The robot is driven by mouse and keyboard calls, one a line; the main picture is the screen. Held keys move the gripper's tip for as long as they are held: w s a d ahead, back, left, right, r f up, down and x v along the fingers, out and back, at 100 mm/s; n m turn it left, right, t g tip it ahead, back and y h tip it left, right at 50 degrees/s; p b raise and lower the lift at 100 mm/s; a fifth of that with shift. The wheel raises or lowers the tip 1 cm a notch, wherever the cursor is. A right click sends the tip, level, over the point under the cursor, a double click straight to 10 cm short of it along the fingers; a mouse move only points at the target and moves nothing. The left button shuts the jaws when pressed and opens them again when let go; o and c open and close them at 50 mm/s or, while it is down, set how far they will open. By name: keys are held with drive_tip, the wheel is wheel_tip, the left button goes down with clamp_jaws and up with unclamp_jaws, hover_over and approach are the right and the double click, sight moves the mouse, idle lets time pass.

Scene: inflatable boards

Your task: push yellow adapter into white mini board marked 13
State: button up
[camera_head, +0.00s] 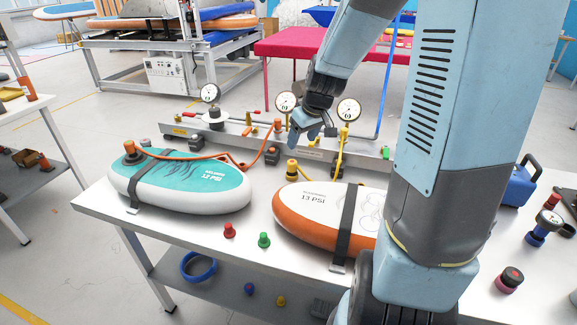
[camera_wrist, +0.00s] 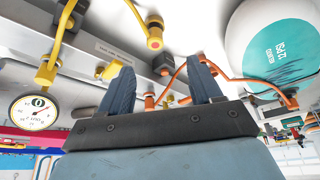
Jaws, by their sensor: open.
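The yellow adapter (camera_head: 292,171) stands on the table between the pressure station and the boards. It has a dark band, and a yellow hose (camera_head: 338,160) curves beside it. In the wrist view the yellow adapter (camera_wrist: 155,32) is above and apart from my fingertips. The white mini board (camera_head: 315,200) has orange sides and reads 13 PSI; a black strap crosses it, and my arm hides its right end. My gripper (camera_head: 308,137) is over the station, behind the adapter. In the wrist view my gripper (camera_wrist: 162,82) is open, with nothing held between its fingers.
A teal board (camera_head: 190,182) with a black strap and an orange hose lies at the left. Gauges (camera_head: 286,102) rise from the grey station (camera_head: 235,131). A red cap (camera_head: 229,230) and a green cap (camera_head: 264,240) stand in front. The table's front left is clear.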

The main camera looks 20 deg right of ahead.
sight(293, 162)
drive_tip(key=x, duration=1)
drive_tip(key=shift+w+d+r, duration=0.1)
drive_tip(key=shift+w+d, duration=0.15)
drive_tip(key=shift+w, duration=0.05)
drive_tip(key=shift+w+x, duration=0.2)
drive_tip(key=shift+x, duration=1.15)
drive_tip(key=shift+w+x, duration=0.2)
drive_tip(key=shift+x, duration=1.15)
drive_tip(key=shift+d+r, duration=0.15)
drive_tip(key=shift+r, duration=0.05)
drive_tip(key=c, duration=1.2)
